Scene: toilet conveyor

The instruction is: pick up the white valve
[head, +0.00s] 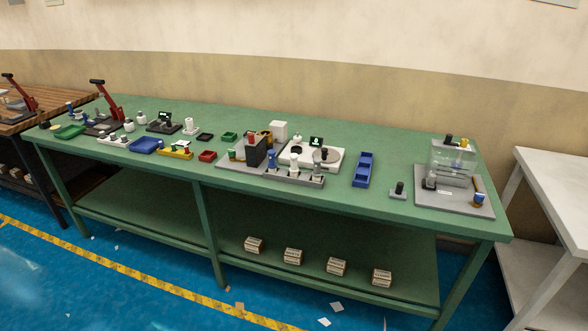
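My gripper is not in the head view, the only view given. I cannot tell for certain which item is the white valve, as the parts are small. Small white parts are spread over the long green workbench (330,190). One white part (189,126) stands upright left of the middle. Another white part (129,125) stands farther left, near a white rack (113,140). Upright white-and-blue parts (271,163) stand in a grey holder (300,180) near the middle front edge.
Blue (143,146), yellow (176,152) and red (207,156) trays sit left of the middle. A blue divided bin (363,169) stands right of the middle. A clear-boxed fixture (453,163) is at the right end. Several small boxes (293,256) sit on the lower shelf.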

